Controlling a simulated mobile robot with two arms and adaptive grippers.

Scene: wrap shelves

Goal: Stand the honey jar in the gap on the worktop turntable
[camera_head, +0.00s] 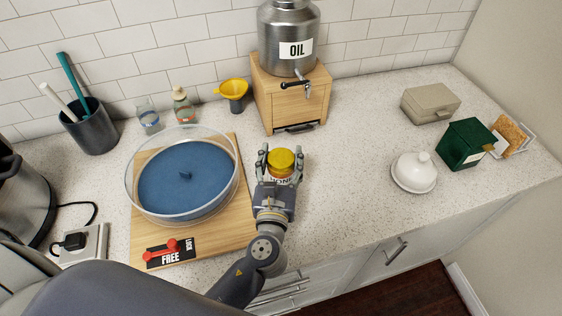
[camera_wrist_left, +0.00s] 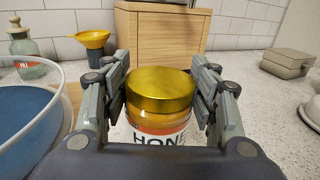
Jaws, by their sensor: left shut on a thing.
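The honey jar (camera_head: 281,162) has a gold lid and a white label with an orange band. My left gripper (camera_head: 279,167) is shut on it, with a finger on each side. In the left wrist view the jar (camera_wrist_left: 160,110) is upright between the fingers of the gripper (camera_wrist_left: 160,98). I cannot tell whether its base touches the worktop. A red lever (camera_head: 169,249) lies at the FREE/LOCK plate. My right gripper is not in view.
An oil drum (camera_head: 289,40) stands on a wooden box (camera_head: 290,98) behind the jar. A yellow funnel (camera_head: 232,92), two small bottles and a utensil pot (camera_head: 90,128) are at the back left. A white butter dish (camera_head: 414,172) and green tin (camera_head: 465,144) stand right. The worktop between is clear.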

